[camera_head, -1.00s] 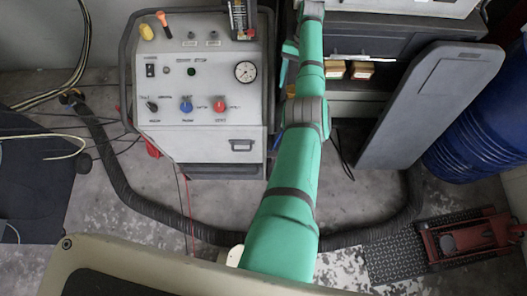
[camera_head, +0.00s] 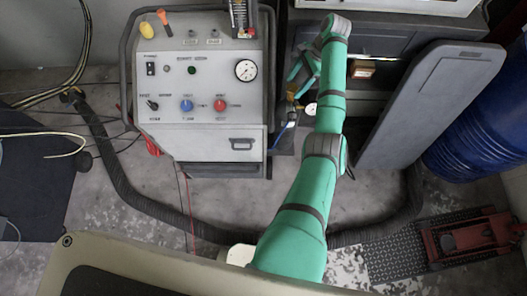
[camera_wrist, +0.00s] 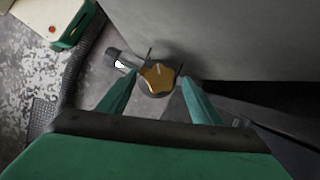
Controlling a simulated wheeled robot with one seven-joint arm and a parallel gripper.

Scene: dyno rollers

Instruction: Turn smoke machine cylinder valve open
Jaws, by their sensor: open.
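A yellow star-shaped valve knob (camera_wrist: 157,79) shows in the wrist view, with a small round gauge or fitting (camera_wrist: 122,63) just left of it. My gripper (camera_wrist: 160,72) is open, with one finger on each side of the knob in the picture; I cannot tell whether they touch it. In the head view my gripper (camera_head: 298,76) reaches into the gap right of the grey smoke machine (camera_head: 200,100). A small yellowish valve part (camera_head: 290,97) and a pale gauge (camera_head: 310,108) show below the fingers. The cylinder body is mostly hidden.
The machine's side is close left of my gripper. A dark cabinet (camera_head: 385,35) and a leaning grey panel (camera_head: 430,105) stand to the right, with a blue drum (camera_head: 485,130) beyond. A black hose (camera_head: 120,185) crosses the floor. A red jack (camera_head: 465,238) sits lower right.

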